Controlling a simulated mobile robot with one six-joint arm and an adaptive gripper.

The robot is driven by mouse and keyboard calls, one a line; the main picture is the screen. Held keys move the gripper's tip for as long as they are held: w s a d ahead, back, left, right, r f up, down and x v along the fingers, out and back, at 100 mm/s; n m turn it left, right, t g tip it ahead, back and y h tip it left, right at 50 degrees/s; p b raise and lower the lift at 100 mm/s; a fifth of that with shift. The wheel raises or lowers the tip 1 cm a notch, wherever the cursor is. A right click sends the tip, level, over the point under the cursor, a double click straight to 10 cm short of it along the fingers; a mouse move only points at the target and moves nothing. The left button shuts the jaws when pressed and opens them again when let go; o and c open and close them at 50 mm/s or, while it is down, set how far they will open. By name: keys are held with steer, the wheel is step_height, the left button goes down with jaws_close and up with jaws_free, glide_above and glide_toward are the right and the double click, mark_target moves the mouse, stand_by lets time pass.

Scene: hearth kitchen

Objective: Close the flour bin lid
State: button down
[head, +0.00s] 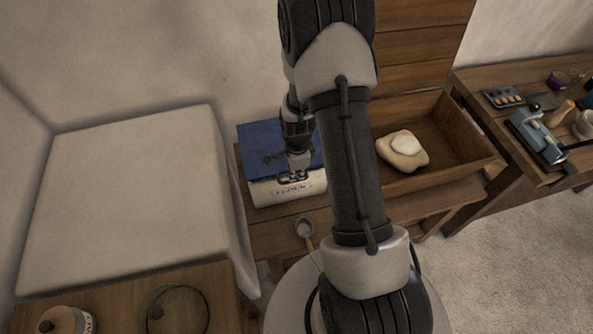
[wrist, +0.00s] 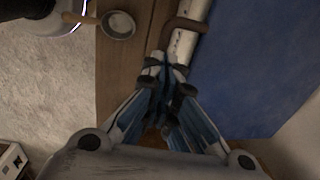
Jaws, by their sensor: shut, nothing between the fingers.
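The flour bin (head: 290,191) is a white box with dark lettering on its front, standing on the wooden counter left of my arm. Its blue lid (head: 258,138) lies over the top of the bin and looks down or nearly so; I cannot tell whether a small gap is left. In the wrist view the blue lid (wrist: 255,60) fills the right side, with a brown curved handle (wrist: 186,24) at the bin's front edge. My gripper (head: 294,175) is shut and empty at the lid's front edge. In the wrist view its fingertips (wrist: 170,68) are close by the handle; contact is unclear.
A scoop (head: 305,229) lies on the counter in front of the bin. A wooden trough (head: 456,140) holding dough (head: 403,157) is right of my arm. A white block-like surface (head: 125,200) stands close on the left.

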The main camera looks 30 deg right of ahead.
steer(key=f+b, duration=0.1)
steer(key=f, duration=0.1)
steer(key=s+f+b, duration=0.1)
steer(key=f+b, duration=0.1)
steer(key=f, duration=0.1)
steer(key=shift+s+a+f+b, duration=0.1)
steer(key=shift+a+b, duration=0.1)
steer(key=shift+b, duration=0.1)
